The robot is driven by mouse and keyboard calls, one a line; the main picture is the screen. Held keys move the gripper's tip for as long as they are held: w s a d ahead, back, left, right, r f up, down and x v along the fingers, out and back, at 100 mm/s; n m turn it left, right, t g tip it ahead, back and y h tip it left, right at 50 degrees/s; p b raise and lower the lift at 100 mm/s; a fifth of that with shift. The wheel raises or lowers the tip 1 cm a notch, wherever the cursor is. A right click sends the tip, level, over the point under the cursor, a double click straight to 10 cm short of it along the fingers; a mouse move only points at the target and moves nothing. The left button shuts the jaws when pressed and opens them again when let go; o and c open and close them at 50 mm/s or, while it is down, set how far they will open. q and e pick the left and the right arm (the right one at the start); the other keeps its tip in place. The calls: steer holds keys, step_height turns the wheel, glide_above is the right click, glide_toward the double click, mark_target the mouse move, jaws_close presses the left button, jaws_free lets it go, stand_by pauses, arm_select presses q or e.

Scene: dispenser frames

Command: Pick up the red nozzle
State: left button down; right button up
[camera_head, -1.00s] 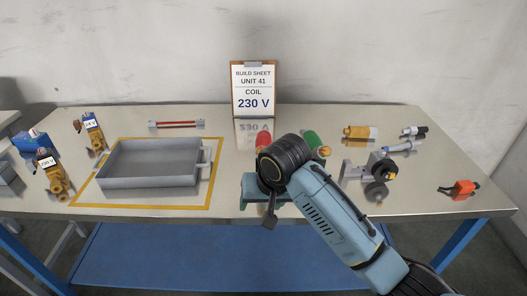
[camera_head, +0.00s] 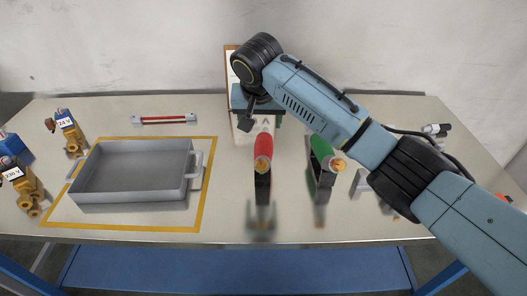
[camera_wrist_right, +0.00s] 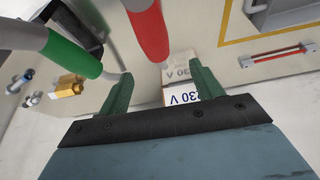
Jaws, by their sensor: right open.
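The red nozzle (camera_head: 263,148) stands in a dark holder near the middle of the table, with an orange-brown tip facing me. It also shows in the right wrist view (camera_wrist_right: 148,28), just beyond the space between the fingertips. My right gripper (camera_wrist_right: 162,82) is open and empty. In the head view my right gripper (camera_head: 257,100) is behind and above the red nozzle, in front of the build sheet, its fingers mostly hidden. A green nozzle (camera_head: 321,149) stands to the right of the red one; in the wrist view it (camera_wrist_right: 75,53) is close to the left finger. My left gripper is out of view.
A grey tray (camera_head: 130,203) sits inside a yellow outline on the left. Labelled brass valves (camera_head: 68,128) are farther left. A red bar (camera_head: 164,119) lies behind the tray. The build sheet (camera_head: 231,70) is partly hidden by my arm. My right arm covers parts at right.

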mark_target(264, 138)
steer(key=x, duration=0.4)
steer(key=shift+f+b, duration=0.4)
steer(key=shift+w+f, duration=0.1)
steer(key=shift+f, duration=0.2)
steer(key=shift+w+d+f, duration=0.15)
steer(key=shift+w+f, duration=0.05)
steer(key=shift+f, duration=0.3)
steer(key=x, duration=0.1)
steer(key=b+x, duration=0.1)
steer(key=x, duration=0.1)
steer(key=shift+w+d+f, duration=0.2)
steer(key=shift+d+f, duration=0.05)
steer(key=shift+w+f, duration=0.1)
steer(key=shift+f, duration=0.2)
steer(key=c, duration=0.7)
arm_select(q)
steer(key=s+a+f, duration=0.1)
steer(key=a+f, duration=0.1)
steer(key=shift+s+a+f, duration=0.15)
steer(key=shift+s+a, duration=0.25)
arm_select(e)
steer(key=shift+r, duration=0.1)
jaws_close()
